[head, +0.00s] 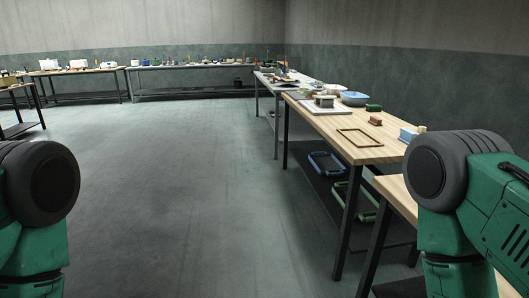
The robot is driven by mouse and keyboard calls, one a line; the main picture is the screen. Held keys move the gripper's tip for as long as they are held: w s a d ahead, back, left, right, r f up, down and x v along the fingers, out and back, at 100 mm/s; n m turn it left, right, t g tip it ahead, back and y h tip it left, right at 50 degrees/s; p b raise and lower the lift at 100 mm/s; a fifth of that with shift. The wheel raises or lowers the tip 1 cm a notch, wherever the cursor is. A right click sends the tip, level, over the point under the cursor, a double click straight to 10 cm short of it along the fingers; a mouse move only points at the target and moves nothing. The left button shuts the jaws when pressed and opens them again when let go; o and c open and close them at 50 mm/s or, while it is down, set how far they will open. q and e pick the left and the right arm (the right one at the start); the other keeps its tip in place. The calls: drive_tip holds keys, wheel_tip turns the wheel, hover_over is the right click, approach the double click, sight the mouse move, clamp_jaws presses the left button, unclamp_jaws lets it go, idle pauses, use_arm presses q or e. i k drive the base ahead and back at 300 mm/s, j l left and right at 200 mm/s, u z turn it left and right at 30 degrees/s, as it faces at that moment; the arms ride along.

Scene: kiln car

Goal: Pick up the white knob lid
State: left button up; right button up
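I cannot make out a white knob lid; the small items on the far tables are too small to tell apart. Green and dark grey parts of my own arms show at the lower left and lower right. Neither gripper is in view.
Tables line the right side and the back wall, with a back table (190,67) full of small items. Blue (327,163) and green (355,200) trays lie on the shelf under the right table. The floor (190,190) in the middle is clear.

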sight(324, 94)
drive_tip(key=i+z, duration=0.15)
drive_tip(key=i, duration=0.35)
drive_tip(key=i+j+z, duration=0.1)
drive_tip(key=i, duration=0.4)
drive_tip(key=i+j+z, duration=0.15)
drive_tip(key=i, duration=0.35)
drive_tip(key=i+j+z, duration=0.15)
drive_tip(key=i, duration=0.3)
drive_tip(key=i+j+z, duration=0.3)
drive_tip(key=i+u, duration=0.15)
drive_tip(key=u, duration=0.6)
drive_tip(key=i+j+u, duration=0.1)
drive_tip(key=i+u, duration=0.15)
drive_tip(key=i, duration=3.15)
drive_tip(key=i+z, duration=0.35)
drive_tip(key=i+j+z, duration=0.15)
drive_tip(key=i+z, duration=0.25)
drive_tip(key=i+j+z, duration=0.2)
drive_tip(key=z, duration=2.35)
drive_tip(key=i+j, duration=0.05)
drive_tip(key=j, duration=0.05)
